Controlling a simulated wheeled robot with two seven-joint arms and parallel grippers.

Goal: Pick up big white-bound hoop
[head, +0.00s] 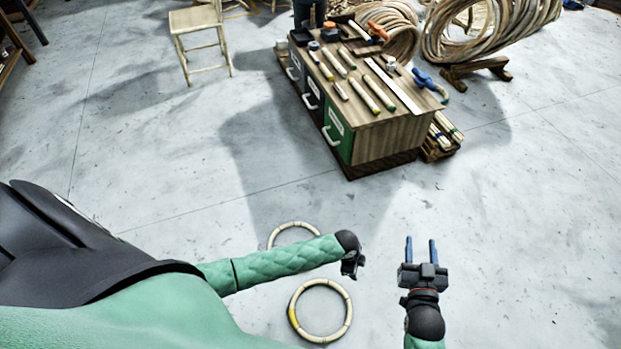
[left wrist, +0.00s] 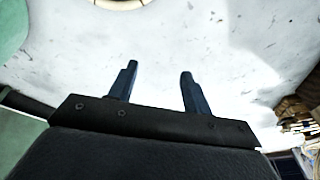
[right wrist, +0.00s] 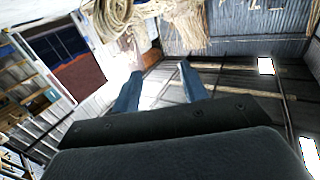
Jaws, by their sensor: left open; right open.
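Two pale rattan hoops lie flat on the grey floor in the head view. The farther hoop (head: 293,225) is partly hidden behind my left forearm. The nearer hoop (head: 349,312) shows whole, with light bindings and a yellow patch on its left. I cannot tell which one is the big white-bound hoop. My left gripper (left wrist: 156,70) is open and empty; a piece of a hoop (left wrist: 120,3) shows at the top edge of the left wrist view, beyond the fingers. My right gripper (head: 421,240) is open and empty, right of both hoops.
A workbench (head: 390,142) with green and grey drawers stands ahead, with rattan poles and tools on top. Large rattan coils (head: 470,50) lie on a wooden stand behind it. The floor around the hoops is clear.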

